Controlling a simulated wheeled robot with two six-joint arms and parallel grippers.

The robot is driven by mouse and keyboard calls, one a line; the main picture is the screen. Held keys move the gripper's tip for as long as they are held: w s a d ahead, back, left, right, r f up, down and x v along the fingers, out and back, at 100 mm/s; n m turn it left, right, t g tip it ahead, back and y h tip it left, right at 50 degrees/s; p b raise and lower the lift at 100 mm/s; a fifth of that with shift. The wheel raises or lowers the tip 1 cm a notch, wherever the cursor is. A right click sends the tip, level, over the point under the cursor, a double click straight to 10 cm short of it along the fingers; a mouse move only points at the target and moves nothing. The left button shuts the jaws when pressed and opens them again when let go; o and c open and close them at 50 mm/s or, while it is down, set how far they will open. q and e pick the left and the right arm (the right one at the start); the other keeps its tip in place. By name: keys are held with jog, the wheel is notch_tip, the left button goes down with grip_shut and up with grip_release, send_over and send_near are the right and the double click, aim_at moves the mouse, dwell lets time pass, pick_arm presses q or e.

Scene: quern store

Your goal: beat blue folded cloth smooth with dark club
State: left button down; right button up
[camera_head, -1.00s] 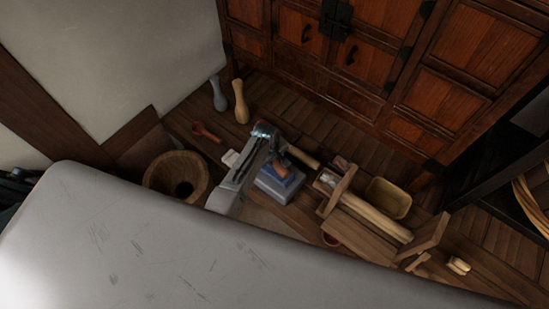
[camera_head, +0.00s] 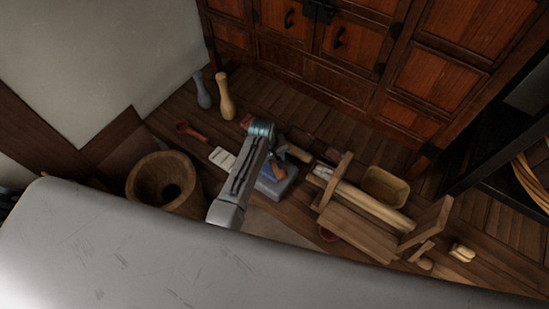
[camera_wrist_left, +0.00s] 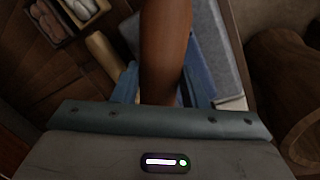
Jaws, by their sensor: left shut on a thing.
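My left gripper (camera_head: 277,158) is over the grey stone block (camera_head: 268,189) in the head view. It is shut on a brown wooden club (camera_head: 280,172), which fills the middle of the left wrist view (camera_wrist_left: 165,50). The blue folded cloth (camera_wrist_left: 196,38) lies on the block and shows beside the club in the wrist view. The club and my gripper hide much of the cloth. I cannot tell whether the club touches it. My right gripper is not in view.
A wooden mortar (camera_head: 150,180) stands left of the arm. A grey club (camera_head: 202,92) and a tan club (camera_head: 225,98) stand by the wall. A wooden frame (camera_head: 365,226) and yellowish tray (camera_head: 385,187) are at right. A cabinet (camera_head: 330,60) closes off the back.

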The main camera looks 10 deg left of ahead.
pick_arm(q)
jog(key=shift+r, duration=0.1)
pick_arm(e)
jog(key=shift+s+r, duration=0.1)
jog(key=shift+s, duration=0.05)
pick_arm(q)
notch_tip(320, 180, down, 4)
jog(key=shift+f+b, duration=0.1)
jog(key=shift+b, duration=1)
jog(key=shift+r, duration=0.3)
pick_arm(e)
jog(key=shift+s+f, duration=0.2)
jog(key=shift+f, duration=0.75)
pick_arm(q)
jog(key=shift+p, duration=0.3)
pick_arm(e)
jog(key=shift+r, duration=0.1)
pick_arm(q)
notch_tip(320, 180, up, 4)
jog(key=p, duration=0.4)
jog(key=shift+p, duration=0.4)
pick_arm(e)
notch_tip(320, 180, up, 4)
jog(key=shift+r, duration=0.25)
pick_arm(q)
jog(key=shift+f, duration=0.2)
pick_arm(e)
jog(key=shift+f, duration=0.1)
